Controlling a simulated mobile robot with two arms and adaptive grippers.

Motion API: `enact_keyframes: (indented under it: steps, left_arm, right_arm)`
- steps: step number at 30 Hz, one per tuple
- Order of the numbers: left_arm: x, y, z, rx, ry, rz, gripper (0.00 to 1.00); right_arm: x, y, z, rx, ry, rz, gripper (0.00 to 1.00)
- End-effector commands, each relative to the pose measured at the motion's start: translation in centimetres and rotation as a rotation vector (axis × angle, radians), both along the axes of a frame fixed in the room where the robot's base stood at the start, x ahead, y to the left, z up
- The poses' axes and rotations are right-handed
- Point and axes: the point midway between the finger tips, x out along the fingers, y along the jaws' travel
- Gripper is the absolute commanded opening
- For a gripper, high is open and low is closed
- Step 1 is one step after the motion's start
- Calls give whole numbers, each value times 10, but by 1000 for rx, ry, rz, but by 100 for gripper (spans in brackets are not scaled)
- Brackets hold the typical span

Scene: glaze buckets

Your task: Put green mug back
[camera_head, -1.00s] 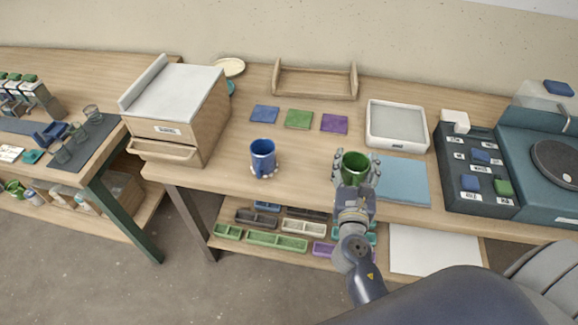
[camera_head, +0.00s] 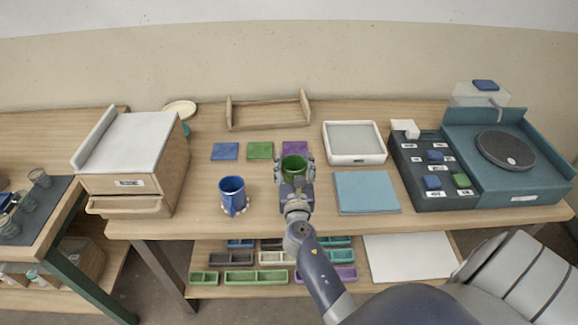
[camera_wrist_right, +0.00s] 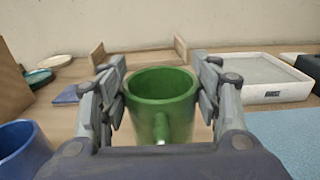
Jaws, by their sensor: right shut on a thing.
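The green mug (camera_head: 294,166) is in my right gripper (camera_head: 296,180), whose fingers are shut on its sides. In the head view it is just in front of the purple tile (camera_head: 295,147), covering part of it. In the right wrist view the mug (camera_wrist_right: 162,100) is upright between the two fingers, with its handle towards the camera. Whether its base touches the table is hidden. The green tile (camera_head: 260,150) lies bare between the blue tile (camera_head: 225,151) and the purple one. A blue mug (camera_head: 232,192) stands left of my gripper. My left gripper is not in view.
A wooden rack (camera_head: 268,110) stands behind the tiles and a drawer box (camera_head: 130,160) to the left. A white tray (camera_head: 354,155), a light-blue mat (camera_head: 367,192) and a dark labelled panel (camera_head: 436,172) are to the right. The table between blue mug and tiles is clear.

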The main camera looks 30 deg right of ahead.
Motion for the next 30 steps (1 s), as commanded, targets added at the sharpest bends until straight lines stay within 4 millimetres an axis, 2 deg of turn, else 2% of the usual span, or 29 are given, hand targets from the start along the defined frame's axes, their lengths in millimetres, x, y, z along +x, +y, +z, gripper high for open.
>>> enact_keyframes:
  steps: [3, 7, 16, 29, 30]
  left_arm:
    - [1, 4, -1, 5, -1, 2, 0]
    - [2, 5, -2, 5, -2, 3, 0]
    - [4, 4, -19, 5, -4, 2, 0]
    - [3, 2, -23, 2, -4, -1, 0]
    - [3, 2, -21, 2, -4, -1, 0]
  right_arm:
    - [21, -4, 0, -3, -3, -1, 8]
    - [31, -6, -2, -2, -2, -1, 8]
    - [33, -6, -36, -3, 1, -1, 8]
    - [33, -6, -42, -3, -1, 0, 8]
    - [32, -6, -42, -1, 1, 0, 65]
